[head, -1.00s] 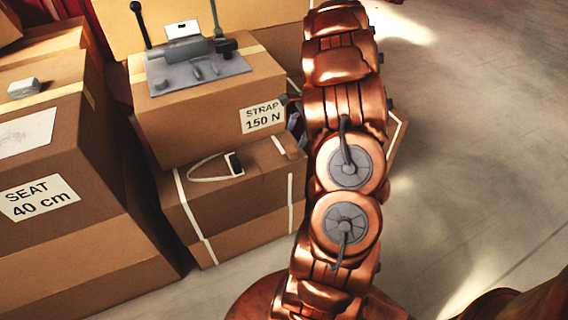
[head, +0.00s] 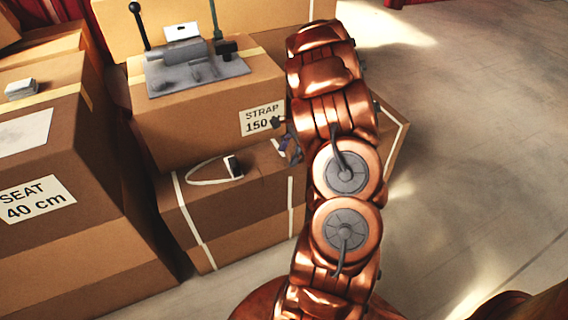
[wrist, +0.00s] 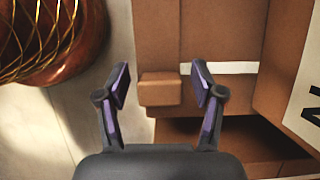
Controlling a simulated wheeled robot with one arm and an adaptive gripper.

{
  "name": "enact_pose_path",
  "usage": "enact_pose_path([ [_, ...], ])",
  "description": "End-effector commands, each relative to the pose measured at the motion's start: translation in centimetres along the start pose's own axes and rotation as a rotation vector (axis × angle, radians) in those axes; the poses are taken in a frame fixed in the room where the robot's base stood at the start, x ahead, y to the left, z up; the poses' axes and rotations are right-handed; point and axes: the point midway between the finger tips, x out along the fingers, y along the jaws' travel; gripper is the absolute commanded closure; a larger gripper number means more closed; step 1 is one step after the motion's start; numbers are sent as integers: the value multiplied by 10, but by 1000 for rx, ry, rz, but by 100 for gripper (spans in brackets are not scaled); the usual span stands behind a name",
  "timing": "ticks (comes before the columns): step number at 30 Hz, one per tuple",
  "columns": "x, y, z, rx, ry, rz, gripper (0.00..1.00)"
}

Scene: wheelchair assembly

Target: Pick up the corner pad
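A small brown block that looks like the corner pad (wrist: 160,92) shows in the wrist view, at the edge of a cardboard box and in line with a white strap. My gripper (wrist: 160,72) is open, with one purple-padded finger on each side of the block and a gap on both sides. I cannot tell how far the block is below the fingertips. In the head view my arm covers most of the gripper, and only a bit of a finger (head: 291,148) shows to its left. I cannot make out the corner pad there.
A strapped box (head: 240,215) stands under a box marked STRAP 150 N (head: 195,120), which bears a grey metal fixture (head: 195,72). A SEAT 40 cm box (head: 75,220) stands at left. The floor (head: 480,150) at right is clear.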

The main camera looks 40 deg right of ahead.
Motion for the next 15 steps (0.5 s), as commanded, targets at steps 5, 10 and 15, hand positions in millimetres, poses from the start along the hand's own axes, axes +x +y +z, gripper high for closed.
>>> enact_pose_path([
  [5,0,0,0,0,0,0,55],
  [10,0,0,0,0,0,0,73],
  [15,0,0,0,0,0,1,91],
])
